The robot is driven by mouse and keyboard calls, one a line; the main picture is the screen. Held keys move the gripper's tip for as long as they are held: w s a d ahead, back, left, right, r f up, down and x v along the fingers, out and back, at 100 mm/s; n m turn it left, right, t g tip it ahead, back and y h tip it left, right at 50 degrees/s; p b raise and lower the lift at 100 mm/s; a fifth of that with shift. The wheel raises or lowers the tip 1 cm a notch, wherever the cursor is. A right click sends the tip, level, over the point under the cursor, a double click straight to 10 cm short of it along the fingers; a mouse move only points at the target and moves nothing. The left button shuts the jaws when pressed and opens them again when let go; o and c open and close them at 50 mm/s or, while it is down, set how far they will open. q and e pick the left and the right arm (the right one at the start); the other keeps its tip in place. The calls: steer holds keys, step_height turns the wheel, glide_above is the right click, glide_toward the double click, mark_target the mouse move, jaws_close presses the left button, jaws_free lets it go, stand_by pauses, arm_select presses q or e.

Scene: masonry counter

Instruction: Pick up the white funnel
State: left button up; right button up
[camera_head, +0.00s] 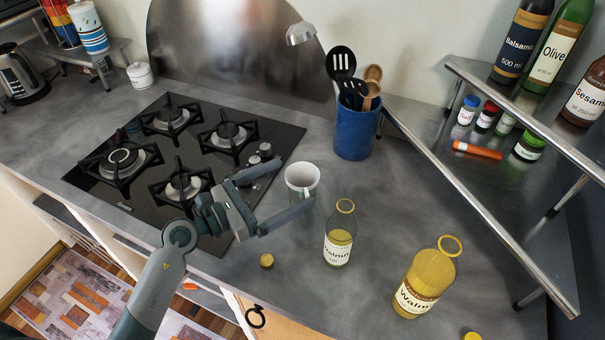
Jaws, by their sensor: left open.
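The white funnel (302,176) appears to be the round, white, open-topped piece on the grey counter, right of the hob; its lower part is partly hidden by a finger. My left gripper (294,184) is open, with its fingers spread and pointing right. Its fingertips reach to the funnel, one toward its far left side and one across its near side. I cannot tell whether they touch it. My right gripper is not in view.
A blue utensil crock (356,134) stands behind. A yellow cap (266,261) lies near the front edge. A metal-edged shelf (480,185) bounds the right.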

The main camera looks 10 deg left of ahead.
mark_target(304, 177)
arm_select(q)
steer(key=shift+w+d, duration=0.15)
steer(key=shift+w+d+p, duration=0.3)
steer(key=shift+w+p, duration=0.05)
steer(key=shift+w, duration=0.05)
steer(key=x, duration=0.1)
steer(key=p+x, duration=0.1)
steer(key=x, duration=0.1)
steer(key=shift+a+f+p, duration=0.1)
steer(key=shift+f+p, duration=0.2)
steer(key=shift+w+d+f, duration=0.15)
steer(key=shift+w+d, duration=0.3)
steer(key=shift+w, duration=0.05)
steer(key=c, duration=1.1)
